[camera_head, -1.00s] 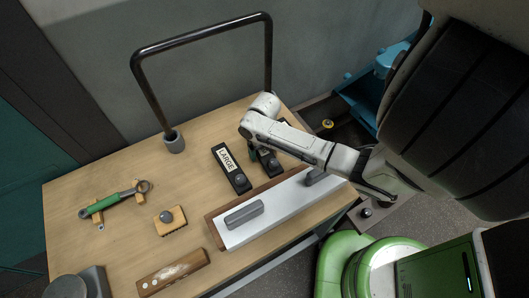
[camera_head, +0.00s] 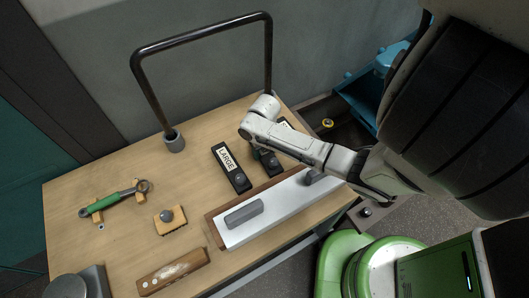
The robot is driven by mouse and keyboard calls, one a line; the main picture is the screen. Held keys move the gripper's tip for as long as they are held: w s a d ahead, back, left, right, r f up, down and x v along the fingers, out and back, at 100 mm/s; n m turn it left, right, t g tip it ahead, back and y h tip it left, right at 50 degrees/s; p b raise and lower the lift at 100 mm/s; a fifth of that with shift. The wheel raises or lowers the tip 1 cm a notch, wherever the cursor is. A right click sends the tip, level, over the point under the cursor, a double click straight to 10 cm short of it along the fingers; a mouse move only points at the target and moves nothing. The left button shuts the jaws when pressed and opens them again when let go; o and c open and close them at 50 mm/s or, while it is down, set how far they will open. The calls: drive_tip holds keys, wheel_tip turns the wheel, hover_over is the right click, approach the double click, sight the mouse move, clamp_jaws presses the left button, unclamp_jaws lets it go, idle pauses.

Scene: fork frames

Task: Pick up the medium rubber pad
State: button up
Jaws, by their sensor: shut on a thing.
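A dark pad (camera_head: 271,167) with a round knob lies on the wooden table, partly hidden under my arm. A bit of its far end with a pale label shows beyond the arm, but I cannot read the label. My gripper (camera_head: 259,155) is at this pad, shut on it; my arm hides most of the fingers and the grip. Beside it on the left lies a similar black pad (camera_head: 231,168) marked LARGE, with its own knob. I cannot tell whether the held pad is clear of the table.
In front is a white-topped board (camera_head: 275,217) with a grey block (camera_head: 244,213) and another grey piece (camera_head: 314,177). A green-handled wrench (camera_head: 117,199), a yellow block with a knob (camera_head: 170,221) and a wooden bar (camera_head: 173,272) lie left. A black rail (camera_head: 146,88) stands behind.

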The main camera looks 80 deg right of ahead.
drive_tip(key=shift+c, duration=1.1)
